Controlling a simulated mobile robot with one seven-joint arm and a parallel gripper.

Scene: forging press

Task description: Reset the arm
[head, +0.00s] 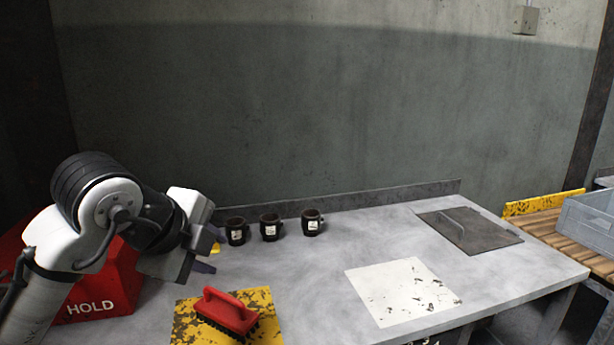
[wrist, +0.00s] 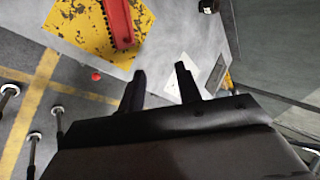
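My arm reaches in from the left in the head view, bent at its elbow, with my gripper (head: 212,258) above the left part of the grey table (head: 310,265). In the wrist view my gripper (wrist: 160,71) shows two dark fingers spread apart with nothing between them. A red brush (head: 228,312) lies on a worn yellow plate (head: 263,299) below and to the right of my gripper. The brush also shows in the wrist view (wrist: 119,22), beyond the fingers.
Three dark mugs (head: 270,227) stand in a row at the table's back. A red HOLD box (head: 105,290) is behind my arm at left. A white plate (head: 402,291) and a dark handled panel (head: 468,230) lie to the right. A grey crate (head: 588,220) stands far right.

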